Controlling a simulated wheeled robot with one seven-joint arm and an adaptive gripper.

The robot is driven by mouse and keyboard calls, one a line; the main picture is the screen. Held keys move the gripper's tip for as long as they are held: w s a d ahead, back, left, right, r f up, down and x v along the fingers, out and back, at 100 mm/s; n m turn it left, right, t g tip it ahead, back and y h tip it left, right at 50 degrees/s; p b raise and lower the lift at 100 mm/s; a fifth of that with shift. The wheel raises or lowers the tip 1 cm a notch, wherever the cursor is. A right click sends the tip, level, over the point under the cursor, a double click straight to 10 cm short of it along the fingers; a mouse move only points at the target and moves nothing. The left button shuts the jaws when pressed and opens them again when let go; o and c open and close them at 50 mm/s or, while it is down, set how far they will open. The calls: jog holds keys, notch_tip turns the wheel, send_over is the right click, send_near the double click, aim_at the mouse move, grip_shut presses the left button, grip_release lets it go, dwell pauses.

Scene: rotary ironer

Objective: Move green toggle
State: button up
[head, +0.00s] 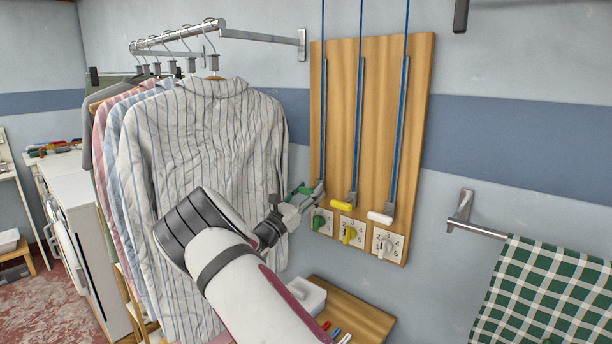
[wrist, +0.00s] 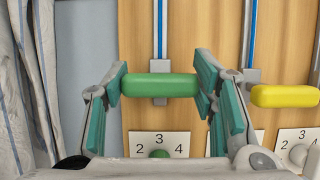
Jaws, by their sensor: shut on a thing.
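The green toggle (wrist: 160,85) is a rounded horizontal bar at the lower end of a blue cord on the wooden board (head: 420,120). It also shows in the head view (head: 302,190), partly hidden by my gripper. My gripper (wrist: 163,87) is shut on it, with one teal-padded finger at each end of the bar. In the head view my gripper (head: 306,199) reaches the board's left side. Below the bar is a numbered plate with a green knob (head: 318,222), partly hidden in the wrist view.
A yellow bar (head: 341,205) and a white bar (head: 379,217) hang to the right, above their own numbered plates and knobs. Striped shirts (head: 200,130) hang close on the left. A wooden shelf (head: 365,318) lies below. A checked cloth (head: 545,295) hangs at right.

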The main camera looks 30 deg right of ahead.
jog(key=shift+s+d+f, duration=0.1)
jog(key=shift+f, duration=0.75)
jog(key=o, duration=1.7)
jog(key=shift+r, duration=0.1)
jog(key=shift+a, duration=0.3)
jog(key=v, duration=1.1)
jog(key=shift+s+a+f, duration=0.1)
jog(key=shift+a+f, duration=0.05)
jog(key=shift+f, duration=0.15)
